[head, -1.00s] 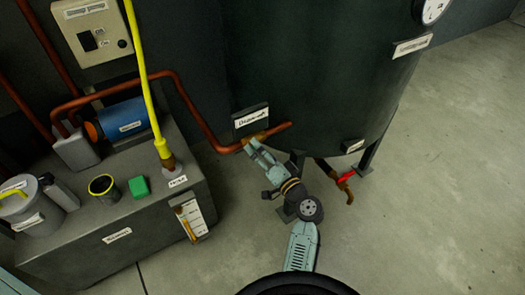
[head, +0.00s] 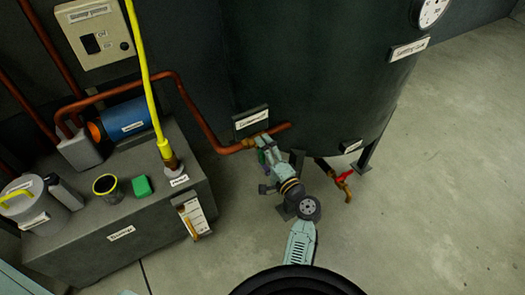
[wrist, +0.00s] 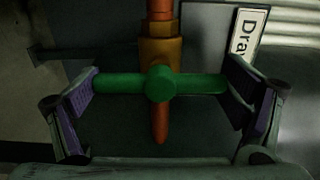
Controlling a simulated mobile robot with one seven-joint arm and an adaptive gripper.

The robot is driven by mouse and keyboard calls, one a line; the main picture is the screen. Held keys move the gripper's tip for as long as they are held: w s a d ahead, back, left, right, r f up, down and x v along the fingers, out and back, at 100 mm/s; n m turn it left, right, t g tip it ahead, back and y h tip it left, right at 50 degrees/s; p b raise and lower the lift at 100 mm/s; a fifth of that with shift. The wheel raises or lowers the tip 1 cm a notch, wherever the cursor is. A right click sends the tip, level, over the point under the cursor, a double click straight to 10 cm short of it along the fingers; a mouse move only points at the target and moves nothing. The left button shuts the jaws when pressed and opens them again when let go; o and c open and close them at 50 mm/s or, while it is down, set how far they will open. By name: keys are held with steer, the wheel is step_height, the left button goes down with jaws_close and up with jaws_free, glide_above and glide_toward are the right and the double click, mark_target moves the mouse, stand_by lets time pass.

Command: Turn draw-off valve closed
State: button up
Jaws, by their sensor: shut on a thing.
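The draw-off valve has a green T-shaped handle (wrist: 160,85) on a brass body (wrist: 159,48) in a copper pipe. In the wrist view the handle lies crosswise to the pipe. My gripper (wrist: 160,88) is shut on the handle, with one purple-padded finger at each end of the bar. In the head view my gripper (head: 264,152) is at the pipe below the draw-off label (head: 251,119), at the dark tank (head: 318,75). Only a small green part of the handle (head: 261,157) shows there.
A second valve with a red handle (head: 344,176) sits low under the tank, right of my arm. Floor at the right is clear.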

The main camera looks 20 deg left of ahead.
steer(key=shift+r, duration=0.1)
stand_by(0.3)
steer(key=o, duration=0.9)
steer(key=shift+c, duration=0.2)
steer(key=v, duration=0.7)
steer(key=shift+s+d, duration=0.15)
steer(key=shift+d, duration=0.05)
